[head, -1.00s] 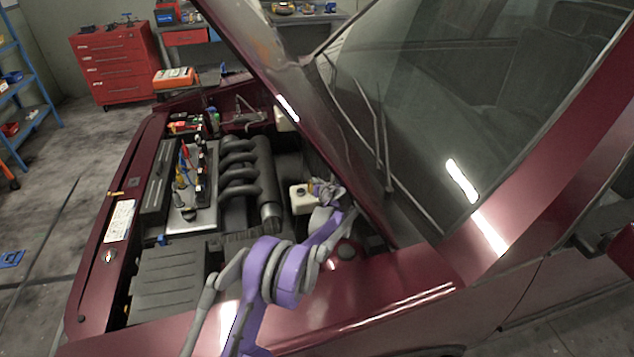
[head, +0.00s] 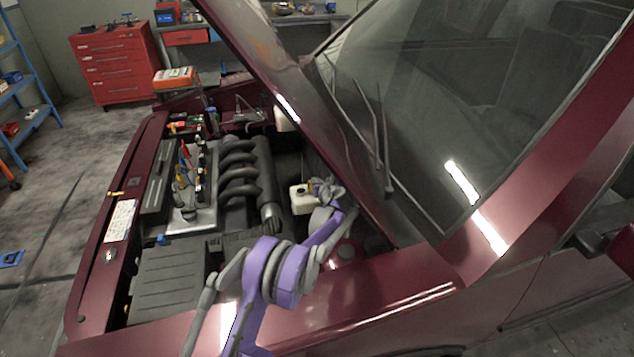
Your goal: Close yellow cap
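A white reservoir (head: 302,202) sits in the engine bay near the base of the windshield, with a small dark round spot on its top that looks like an opening. My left gripper (head: 318,188) is just to the right of the reservoir top, small and partly hidden by its own wrist. A small yellowish patch shows at its fingertips; I cannot tell whether it is the yellow cap or whether it is gripped. Whether the fingers are open or shut is too small to tell. My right gripper is not in view.
The raised dark red hood (head: 290,90) slopes close above and beside my wrist. The fender (head: 370,285) lies under my arm. The black intake pipes (head: 240,170) are left of the reservoir. A second white container (head: 284,119) stands farther back, partly behind the hood.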

